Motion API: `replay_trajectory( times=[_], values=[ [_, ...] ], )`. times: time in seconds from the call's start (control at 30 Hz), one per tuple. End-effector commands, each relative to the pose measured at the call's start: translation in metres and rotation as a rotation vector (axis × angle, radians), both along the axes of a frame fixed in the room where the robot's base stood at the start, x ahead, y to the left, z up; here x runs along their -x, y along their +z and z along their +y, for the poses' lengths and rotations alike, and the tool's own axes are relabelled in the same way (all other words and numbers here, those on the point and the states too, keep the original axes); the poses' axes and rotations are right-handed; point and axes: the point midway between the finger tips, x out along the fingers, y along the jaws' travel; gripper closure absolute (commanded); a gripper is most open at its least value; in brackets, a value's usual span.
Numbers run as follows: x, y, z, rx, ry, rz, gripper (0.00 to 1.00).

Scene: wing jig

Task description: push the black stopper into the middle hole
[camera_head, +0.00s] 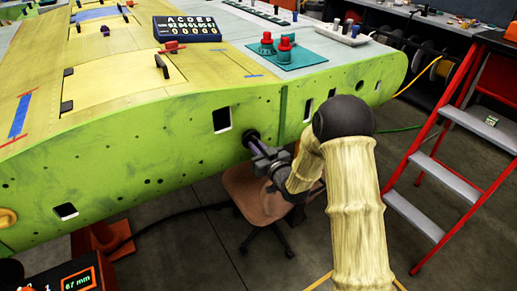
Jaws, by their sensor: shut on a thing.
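My gripper (260,149) is shut on the black stopper (251,136) at the green side face of the wing (150,150). The stopper is a dark round piece, and its far end is at or very close to the face. I cannot tell whether it is inside a hole, because the stopper and gripper cover that spot. To its left is a rectangular, pale-rimmed opening (221,119). To its right is a narrower opening (308,109). I cannot tell for certain which hole is the middle one.
A lower opening (66,210) is at the far left. On top of the wing are a teal mat (290,57) with red-topped pieces and a dark number board (187,28). A brown chair (252,198) stands below the wing. A red stepladder (445,150) stands at the right.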

Motion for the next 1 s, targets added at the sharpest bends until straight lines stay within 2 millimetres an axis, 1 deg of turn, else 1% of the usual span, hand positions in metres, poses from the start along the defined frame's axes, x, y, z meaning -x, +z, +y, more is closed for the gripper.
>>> replay_trajectory(
  times=[0.7,0.9,0.93,1.0],
  values=[
    [-0.014,0.000,0.010,0.000,0.001,0.000,1.00],
    [-0.014,0.000,0.010,0.000,0.001,0.000,1.00],
    [-0.014,0.000,0.010,0.000,0.001,0.000,0.82],
    [-0.014,0.000,0.011,0.000,0.002,0.000,0.68]
  ],
)
